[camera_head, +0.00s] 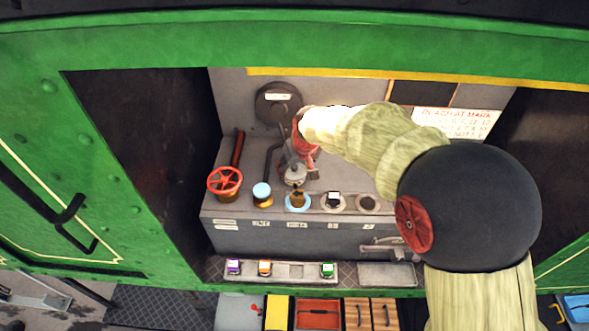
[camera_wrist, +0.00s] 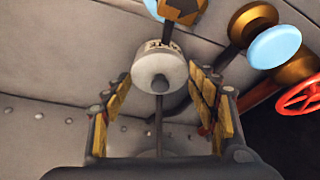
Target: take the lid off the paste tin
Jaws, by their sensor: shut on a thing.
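The paste tin (camera_head: 294,179) is a small pale grey tin standing on the grey shelf. My gripper (camera_head: 298,166) comes down over the tin from above and behind. In the wrist view my gripper (camera_wrist: 160,75) has one finger on each side of the lid and is shut on it. The lid still sits on the tin, and no gap between them shows.
In front of the tin is a brown fitting on a blue ring (camera_head: 298,206). To its left are a blue-topped brass knob (camera_head: 262,193) and a red handwheel (camera_head: 225,181). Round fittings (camera_head: 334,202) lie right. The lower tray (camera_head: 296,271) holds small coloured items.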

